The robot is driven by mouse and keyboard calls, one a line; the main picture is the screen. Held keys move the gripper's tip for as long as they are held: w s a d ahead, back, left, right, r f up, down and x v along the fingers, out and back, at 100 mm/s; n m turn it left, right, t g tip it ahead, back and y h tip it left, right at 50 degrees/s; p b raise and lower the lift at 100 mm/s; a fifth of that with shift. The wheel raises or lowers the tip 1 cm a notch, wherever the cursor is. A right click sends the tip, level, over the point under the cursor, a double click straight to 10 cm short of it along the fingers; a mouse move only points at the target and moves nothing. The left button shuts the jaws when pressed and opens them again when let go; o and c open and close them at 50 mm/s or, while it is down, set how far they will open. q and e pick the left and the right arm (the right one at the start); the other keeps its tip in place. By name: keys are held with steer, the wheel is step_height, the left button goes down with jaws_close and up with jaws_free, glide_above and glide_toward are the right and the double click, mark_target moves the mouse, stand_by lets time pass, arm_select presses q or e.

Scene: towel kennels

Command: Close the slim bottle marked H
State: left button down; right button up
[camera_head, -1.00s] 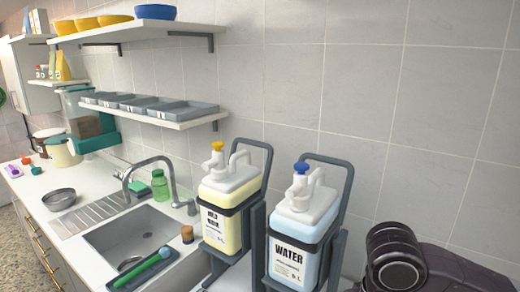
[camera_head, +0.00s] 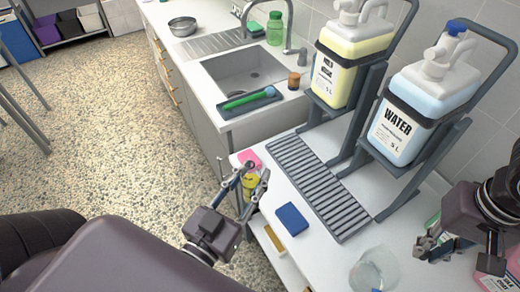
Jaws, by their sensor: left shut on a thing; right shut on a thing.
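My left gripper (camera_head: 248,184) is at the near left edge of the white counter, shut on a small yellow thing (camera_head: 250,182). It may be a slim bottle, but I can make out no letter H. A pink piece (camera_head: 249,158) shows just behind it; I cannot tell whether they touch. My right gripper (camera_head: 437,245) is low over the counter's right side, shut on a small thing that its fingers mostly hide. A pink container with a white label (camera_head: 497,276) is partly hidden below my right arm.
A blue block (camera_head: 292,218), a tan block (camera_head: 273,240) and a clear beaker (camera_head: 375,268) are on the counter. Behind are a grey drain grate (camera_head: 320,187), the WATER canister (camera_head: 398,131), a yellow-liquid canister (camera_head: 333,78) and the sink (camera_head: 240,72). Open floor lies left.

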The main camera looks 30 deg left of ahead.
arm_select(q)
steer(key=w+d+m+g+h, duration=0.2)
steer(key=d+m+h, duration=0.1)
steer(key=d+h, duration=0.2)
steer(key=w+d+m+g+h, duration=0.2)
steer(key=w+d+m+h, duration=0.1)
steer(key=d, duration=0.5)
steer(key=r+m+h, duration=0.1)
steer(key=h, duration=0.1)
steer(key=shift+w+h, duration=0.3)
steer(key=shift+w, duration=0.05)
arm_select(e)
steer(key=w+a+r, duration=0.2)
steer(key=a+r, duration=0.6)
steer(key=a, duration=0.4)
steer(key=w+a+r+n, duration=0.1)
steer(key=w+a+r, duration=0.2)
steer(key=a+r, duration=0.6)
steer(key=a, duration=0.3)
steer(key=shift+w+a, duration=0.15)
steer(key=shift+w, duration=0.2)
steer(key=shift+f, duration=0.15)
steer(key=shift+f, duration=1.95)
